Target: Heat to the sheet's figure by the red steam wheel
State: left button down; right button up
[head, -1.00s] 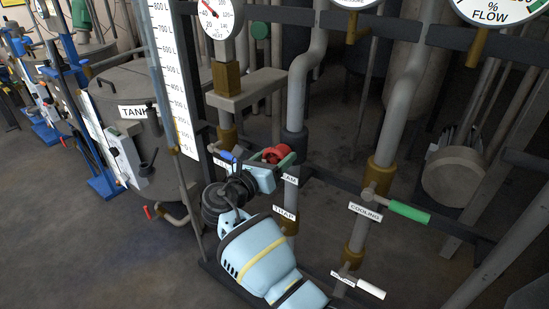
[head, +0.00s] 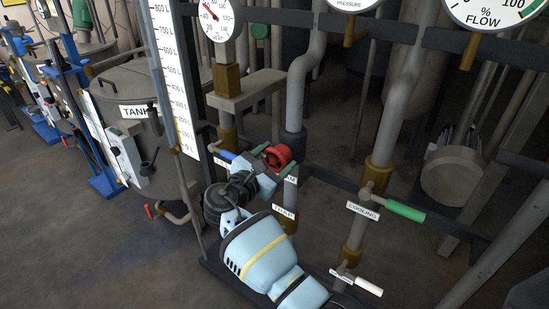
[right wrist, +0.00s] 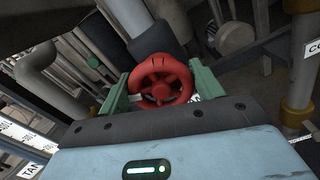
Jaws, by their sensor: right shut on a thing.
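The red steam wheel (head: 277,157) sits low on a pipe, left of centre in the head view. In the right wrist view it (right wrist: 160,65) lies between the two green fingers. My right gripper (right wrist: 160,88) is shut on the wheel; it also shows in the head view (head: 273,158), reaching up from below. A round dial (head: 218,18) with a red needle stands above the wheel. The needle points up and left, near the 60 mark; its exact figure is too small to read. No sheet can be made out for certain. My left gripper is not in view.
A blue handle (head: 227,155) is close left of my right gripper. To the right are a green COOLING handle (head: 406,211) and a white handle (head: 369,287). A TRAP label (head: 284,211) hangs below the wheel. The tank (head: 122,88) and level scale stand left.

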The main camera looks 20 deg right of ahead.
jog(key=m, duration=0.3)
jog(key=shift+d+m, duration=0.1)
jog(key=shift+m, duration=0.3)
jog(key=m+b, duration=0.1)
jog(key=m, duration=0.2)
jog(key=shift+s+f+m, duration=0.1)
jog(key=shift+f+m, duration=0.05)
jog(key=shift+m, duration=0.15)
jog(key=m+b, duration=0.1)
jog(key=m, duration=0.2)
jog(key=shift+d+f+m+b, duration=0.1)
jog(key=shift+f+m+b, duration=0.05)
jog(key=shift+m+b, duration=0.15)
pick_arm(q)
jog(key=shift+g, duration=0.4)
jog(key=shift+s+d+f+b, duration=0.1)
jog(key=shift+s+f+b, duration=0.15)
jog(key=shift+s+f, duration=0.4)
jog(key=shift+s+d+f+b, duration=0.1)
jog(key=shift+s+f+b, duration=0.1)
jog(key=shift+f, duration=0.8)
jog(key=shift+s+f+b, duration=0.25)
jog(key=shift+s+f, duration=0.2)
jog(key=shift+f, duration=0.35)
pick_arm(e)
jog(key=shift+s+m, duration=0.1)
jog(key=shift+m, duration=1.4)
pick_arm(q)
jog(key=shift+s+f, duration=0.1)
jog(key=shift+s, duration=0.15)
